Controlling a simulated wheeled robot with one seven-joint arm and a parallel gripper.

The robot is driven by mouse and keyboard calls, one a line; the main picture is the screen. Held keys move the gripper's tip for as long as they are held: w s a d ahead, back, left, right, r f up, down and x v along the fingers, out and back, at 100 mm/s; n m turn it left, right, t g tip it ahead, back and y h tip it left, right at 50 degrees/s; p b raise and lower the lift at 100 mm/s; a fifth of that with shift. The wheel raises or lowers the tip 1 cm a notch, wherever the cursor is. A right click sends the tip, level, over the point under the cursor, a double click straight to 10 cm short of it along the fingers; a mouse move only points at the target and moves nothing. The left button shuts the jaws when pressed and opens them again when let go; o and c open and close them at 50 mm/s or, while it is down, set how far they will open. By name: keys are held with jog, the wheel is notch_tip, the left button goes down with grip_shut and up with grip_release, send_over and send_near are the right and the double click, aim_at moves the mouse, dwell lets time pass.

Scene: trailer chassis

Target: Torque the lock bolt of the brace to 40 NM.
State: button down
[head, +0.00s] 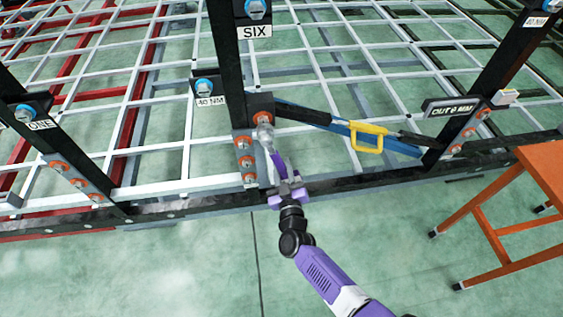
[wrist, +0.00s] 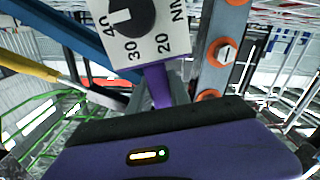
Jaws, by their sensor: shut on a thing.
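My gripper (head: 286,188) is shut on a torque tool (head: 265,140), whose shiny head rises from it to the brace's left end. The head meets or nearly meets the plate with an orange washer (head: 260,113); the bolt there is largely hidden, so I cannot tell if it is seated. The brace (head: 305,114) is a blue and black bar with a yellow handle (head: 367,137), running between two black posts. In the wrist view, the tool's white dial (wrist: 147,48) shows 20, 30, 40 and NM. Its black knob's white pointer lies left, near 40.
A "40 NM" label (head: 211,101) sits under a blue-ringed bolt left of the post marked SIX (head: 255,32). An orange table (head: 545,170) stands at right. The green floor in front is clear.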

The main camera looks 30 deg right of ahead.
jog(key=shift+p+v, duration=0.5)
jog(key=shift+v, duration=0.85)
jog(key=shift+r, duration=0.1)
